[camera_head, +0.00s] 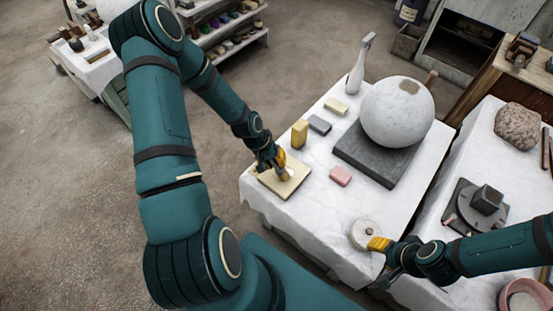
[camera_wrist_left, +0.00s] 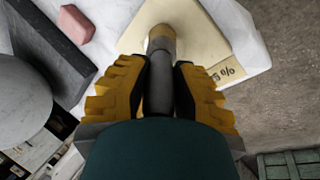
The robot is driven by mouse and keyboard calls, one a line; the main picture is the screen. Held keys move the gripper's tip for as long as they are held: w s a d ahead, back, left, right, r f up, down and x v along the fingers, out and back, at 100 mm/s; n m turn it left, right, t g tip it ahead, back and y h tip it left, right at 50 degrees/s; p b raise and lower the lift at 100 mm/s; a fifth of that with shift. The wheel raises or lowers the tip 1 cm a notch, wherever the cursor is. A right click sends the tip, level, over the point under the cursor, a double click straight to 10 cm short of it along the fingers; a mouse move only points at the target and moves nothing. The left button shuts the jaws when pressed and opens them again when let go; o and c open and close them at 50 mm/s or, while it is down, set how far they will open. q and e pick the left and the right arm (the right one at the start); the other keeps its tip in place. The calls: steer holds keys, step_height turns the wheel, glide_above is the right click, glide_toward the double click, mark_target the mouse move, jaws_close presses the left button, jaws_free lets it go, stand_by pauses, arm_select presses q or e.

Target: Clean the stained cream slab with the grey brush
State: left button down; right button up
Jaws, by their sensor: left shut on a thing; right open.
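The cream slab (camera_head: 268,182) lies flat near the left edge of the white-clothed table; it also shows at the top of the left wrist view (camera_wrist_left: 204,40). My left gripper (camera_head: 281,160) is shut on the grey brush (camera_wrist_left: 158,92), around its grey handle. The brush's tan end points down at the slab; I cannot tell whether it touches. A paler patch shows on the slab around the brush, but I cannot make out a clear stain. My right gripper (camera_head: 378,246) is open and empty by the table's front edge.
A large plaster sphere (camera_head: 397,112) rests on a dark slab (camera_head: 376,160); a white bottle (camera_head: 358,75) stands behind.

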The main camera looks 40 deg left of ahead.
arm_select(q)
steer(key=shift+s, duration=0.65)
steer(key=shift+w+d, duration=0.1)
steer(key=shift+w, duration=1.45)
steer(key=shift+s+r, duration=0.1)
steer(key=shift+s+r+p, duration=0.5)
steer(key=shift+s+r, duration=0.2)
steer(key=shift+f, duration=0.1)
steer(key=shift+w, duration=0.15)
